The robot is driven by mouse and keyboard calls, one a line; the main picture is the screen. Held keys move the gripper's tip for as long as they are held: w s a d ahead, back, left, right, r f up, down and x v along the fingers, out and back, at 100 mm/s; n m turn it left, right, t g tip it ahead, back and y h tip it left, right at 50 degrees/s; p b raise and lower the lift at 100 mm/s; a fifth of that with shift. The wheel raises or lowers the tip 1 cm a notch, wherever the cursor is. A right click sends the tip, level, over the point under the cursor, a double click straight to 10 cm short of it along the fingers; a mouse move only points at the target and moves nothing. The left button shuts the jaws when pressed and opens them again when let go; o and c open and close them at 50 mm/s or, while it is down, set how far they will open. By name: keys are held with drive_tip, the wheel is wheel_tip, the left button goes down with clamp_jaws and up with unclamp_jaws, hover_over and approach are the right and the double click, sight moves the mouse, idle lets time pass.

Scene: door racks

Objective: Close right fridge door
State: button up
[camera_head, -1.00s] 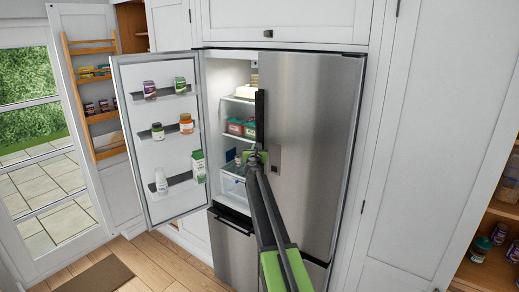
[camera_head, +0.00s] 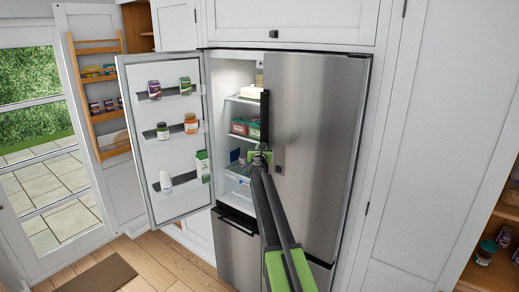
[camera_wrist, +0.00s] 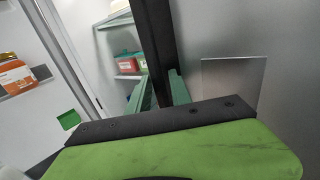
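The right fridge door (camera_head: 312,150) is a tall stainless steel panel. It looks shut or nearly shut; a small gap is hard to judge. A dark vertical strip (camera_head: 264,115) runs along its left edge. My gripper (camera_head: 259,157) is at the lower end of this strip. In the wrist view my two greenish fingers (camera_wrist: 160,88) are apart, one on each side of the dark strip (camera_wrist: 154,40). I cannot tell whether they touch it. The steel door face (camera_wrist: 235,60) fills the right of the wrist view.
The left fridge door (camera_head: 168,140) stands wide open with jars, bottles and a carton on its shelves. The fridge interior (camera_head: 238,75) shows behind it. A freezer drawer (camera_head: 236,250) is below. White cabinets (camera_head: 435,130) flank the right side.

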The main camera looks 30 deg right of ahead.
drive_tip(key=shift+s+d, duration=0.15)
drive_tip(key=shift+d, duration=0.1)
drive_tip(key=v, duration=1.7)
drive_tip(key=shift+a, duration=0.4)
drive_tip(key=shift+f, duration=0.1)
